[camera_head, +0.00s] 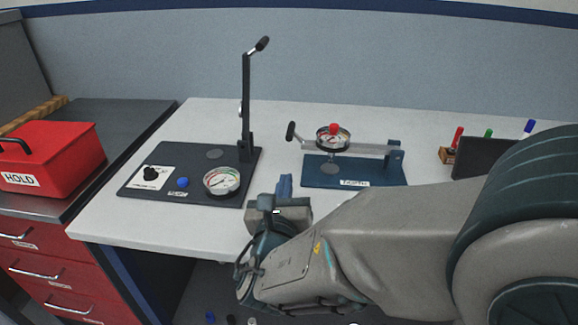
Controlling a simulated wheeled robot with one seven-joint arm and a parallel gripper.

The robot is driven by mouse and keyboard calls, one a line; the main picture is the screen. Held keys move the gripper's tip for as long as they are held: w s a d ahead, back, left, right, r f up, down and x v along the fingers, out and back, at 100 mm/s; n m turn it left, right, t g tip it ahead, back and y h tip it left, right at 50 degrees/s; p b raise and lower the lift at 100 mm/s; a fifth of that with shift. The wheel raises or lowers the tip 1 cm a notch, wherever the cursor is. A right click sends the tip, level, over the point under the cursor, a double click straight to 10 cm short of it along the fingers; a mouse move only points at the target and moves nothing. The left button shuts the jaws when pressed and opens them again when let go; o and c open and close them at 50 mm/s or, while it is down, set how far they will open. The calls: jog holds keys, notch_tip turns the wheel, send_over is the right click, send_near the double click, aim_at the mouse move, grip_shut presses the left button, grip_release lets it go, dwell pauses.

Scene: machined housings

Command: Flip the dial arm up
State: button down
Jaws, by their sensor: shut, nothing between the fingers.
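The dial arm (365,148) is a light grey bar lying roughly level over a blue base plate (330,180) with a white label. It meets a blue post (396,158) at its right end and has a black handle (291,131) at its left end. A round dial with a red knob on top (333,137) sits on the arm, above a grey disc on the base. My gripper (285,184) is shut and empty, in front of and left of the blue base, below the handle in the picture. Its fingertips are small and partly merged together in view.
A dark fixture (160,193) to the left carries an upright lever (246,100), a gauge, a blue button and a black knob. A red HOLD box (45,165) stands far left. Markers and a dark panel (485,158) are at right. My arm covers the front right.

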jog(key=shift+a, duration=0.2)
jog(key=shift+w+r+p, duration=0.25)
jog(key=shift+w+p, duration=0.5)
jog(key=shift+p, duration=0.5)
jog(key=w, duration=0.7)
jog(key=shift+w+d+p, duration=0.15)
jog(key=shift+w+p, duration=0.15)
jog(key=shift+w, duration=0.45)
jog(key=shift+r, duration=0.1)
